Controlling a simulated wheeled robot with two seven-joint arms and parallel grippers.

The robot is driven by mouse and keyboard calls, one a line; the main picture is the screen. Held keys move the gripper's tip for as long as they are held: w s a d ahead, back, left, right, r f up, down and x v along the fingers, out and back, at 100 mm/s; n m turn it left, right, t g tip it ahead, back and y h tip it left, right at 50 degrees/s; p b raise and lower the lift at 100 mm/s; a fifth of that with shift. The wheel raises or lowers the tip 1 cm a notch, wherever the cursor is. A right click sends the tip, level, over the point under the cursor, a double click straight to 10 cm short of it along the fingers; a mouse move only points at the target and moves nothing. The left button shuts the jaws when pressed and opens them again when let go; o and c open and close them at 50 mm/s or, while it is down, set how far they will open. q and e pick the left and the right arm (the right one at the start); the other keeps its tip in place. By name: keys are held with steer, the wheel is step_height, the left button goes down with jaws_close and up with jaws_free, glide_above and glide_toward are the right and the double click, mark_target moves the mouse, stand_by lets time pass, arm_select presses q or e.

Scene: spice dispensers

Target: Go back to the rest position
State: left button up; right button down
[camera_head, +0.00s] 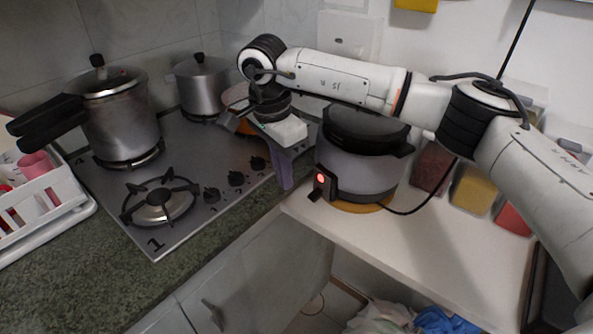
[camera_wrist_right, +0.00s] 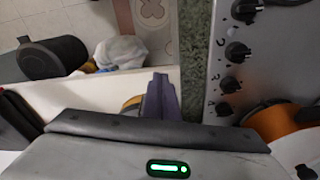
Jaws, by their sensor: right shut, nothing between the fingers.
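My right arm reaches in from the right of the head view, across and above the rice cooker. My right gripper (camera_head: 285,184) hangs over the near right edge of the stove, pointing down, its purple-grey fingers shut and empty. The fingers also show in the wrist view (camera_wrist_right: 160,98), beside the counter edge. My left gripper is not in view. Spice dispensers stand on the white counter at the right: a red one (camera_head: 431,168), a yellow one (camera_head: 473,190) and another red one (camera_head: 513,219). My arm hides part of them.
The rice cooker (camera_head: 358,172) stands close to the right of my gripper, under my forearm. The stove (camera_head: 200,215) holds a pressure cooker (camera_head: 120,125), a steel pot (camera_head: 200,90) and an orange pan (camera_wrist_right: 278,122). A white rack (camera_head: 45,205) stands far left.

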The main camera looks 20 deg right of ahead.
steer(key=shift+s+a+r, duration=0.15)
steer(key=shift+a+r, duration=0.2)
steer(key=shift+a, duration=0.15)
